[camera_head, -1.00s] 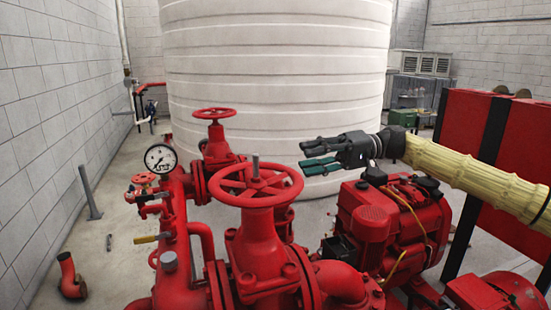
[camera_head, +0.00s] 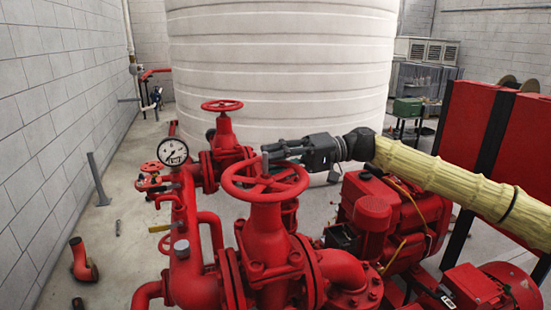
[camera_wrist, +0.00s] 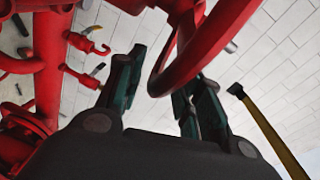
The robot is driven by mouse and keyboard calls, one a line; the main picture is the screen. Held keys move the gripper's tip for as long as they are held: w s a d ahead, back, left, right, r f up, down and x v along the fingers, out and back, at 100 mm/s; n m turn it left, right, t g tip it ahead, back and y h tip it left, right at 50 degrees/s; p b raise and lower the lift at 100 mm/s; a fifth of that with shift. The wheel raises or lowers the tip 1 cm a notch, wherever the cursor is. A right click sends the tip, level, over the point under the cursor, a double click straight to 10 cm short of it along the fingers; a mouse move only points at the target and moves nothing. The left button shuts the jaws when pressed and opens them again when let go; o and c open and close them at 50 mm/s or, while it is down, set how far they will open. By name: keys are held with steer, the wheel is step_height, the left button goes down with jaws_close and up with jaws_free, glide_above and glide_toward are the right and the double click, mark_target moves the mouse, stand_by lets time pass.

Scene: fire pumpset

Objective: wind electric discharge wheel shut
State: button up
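A large red handwheel (camera_head: 235,187) sits on the upright red valve in the front middle of the head view. It fills the upper middle of the wrist view (camera_wrist: 207,50). My gripper (camera_head: 272,152) is at the far side of this wheel's rim, reaching in from the right. In the wrist view, its two dark green fingers (camera_wrist: 160,95) are spread apart, and the rim's near curve shows between them. I cannot tell whether they touch it. A smaller red handwheel (camera_head: 222,105) stands on a valve farther back. No label shows which wheel is the electric discharge one.
A pressure gauge (camera_head: 173,151) and a small red valve wheel (camera_head: 152,167) stand on the pipe to the left. A red engine (camera_head: 375,215) is to the right. A big white tank (camera_head: 285,70) stands behind.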

steer(key=shift+d, duration=0.3)
steer(key=shift+w+d+f, duration=0.1)
steer(key=shift+w+d, duration=0.05)
steer(key=shift+d, duration=0.4)
steer(key=shift+a, duration=0.3)
jaws_close()
steer(key=shift+a, duration=0.2)
steer(key=shift+f, duration=0.15)
